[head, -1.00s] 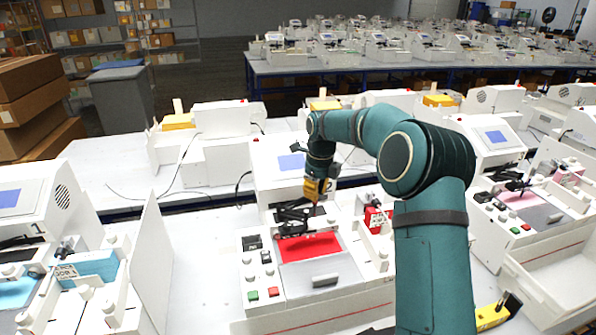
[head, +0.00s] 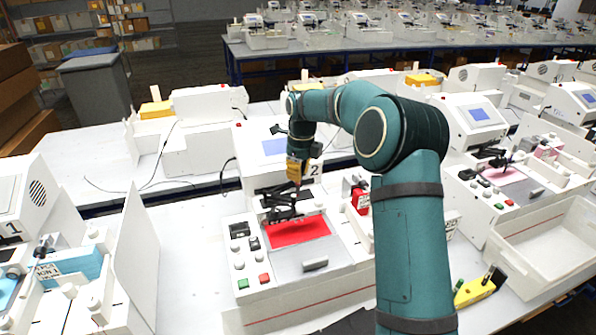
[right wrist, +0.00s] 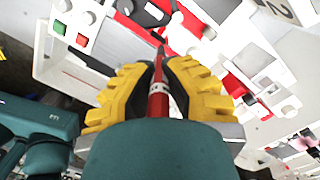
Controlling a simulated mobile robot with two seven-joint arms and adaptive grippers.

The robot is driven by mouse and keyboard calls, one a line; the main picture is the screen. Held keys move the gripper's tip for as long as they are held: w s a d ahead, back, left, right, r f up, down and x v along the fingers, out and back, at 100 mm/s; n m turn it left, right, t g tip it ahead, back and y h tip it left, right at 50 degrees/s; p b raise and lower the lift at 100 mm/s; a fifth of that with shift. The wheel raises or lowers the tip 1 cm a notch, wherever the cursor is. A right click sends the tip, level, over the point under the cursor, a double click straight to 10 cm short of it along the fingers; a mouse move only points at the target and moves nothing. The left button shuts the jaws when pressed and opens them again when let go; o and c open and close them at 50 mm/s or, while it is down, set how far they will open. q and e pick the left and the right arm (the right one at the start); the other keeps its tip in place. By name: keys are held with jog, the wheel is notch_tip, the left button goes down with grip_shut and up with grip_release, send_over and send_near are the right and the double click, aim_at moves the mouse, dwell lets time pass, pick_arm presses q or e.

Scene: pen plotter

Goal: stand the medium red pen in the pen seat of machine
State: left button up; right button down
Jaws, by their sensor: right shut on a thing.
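My right gripper (head: 297,171) hangs over machine 2 (head: 240,300), just above and behind its black pen carriage (head: 280,208). In the right wrist view its yellow fingers (right wrist: 160,78) are shut on the red pen (right wrist: 158,100), whose dark tip points away from the palm toward the machine. The pen's size cannot be judged. My left gripper is not in view.
A red sheet (head: 298,232) lies on the machine's bed. A red block (head: 360,200) stands right of the carriage. Neighbouring machines stand at left (head: 70,265) and right (head: 500,185).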

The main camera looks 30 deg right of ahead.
aim_at(298, 186)
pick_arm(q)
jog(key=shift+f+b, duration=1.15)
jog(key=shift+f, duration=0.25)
pick_arm(e)
jog(key=shift+f, duration=2.4)
pick_arm(q)
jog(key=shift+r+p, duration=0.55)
jog(key=shift+p, duration=0.05)
pick_arm(e)
jog(key=shift+r, duration=0.1)
pick_arm(q)
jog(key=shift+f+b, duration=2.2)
jog(key=shift+b, duration=0.05)
pick_arm(e)
jog(key=shift+f, duration=4.2)
jog(key=c, duration=1)
grip_release()
jog(key=shift+c, duration=0.2)
jog(key=shift+r, duration=0.1)
notch_tip(298, 186, up, 12)
jog(key=shift+s+d, duration=0.25)
jog(key=shift+s, duration=0.05)
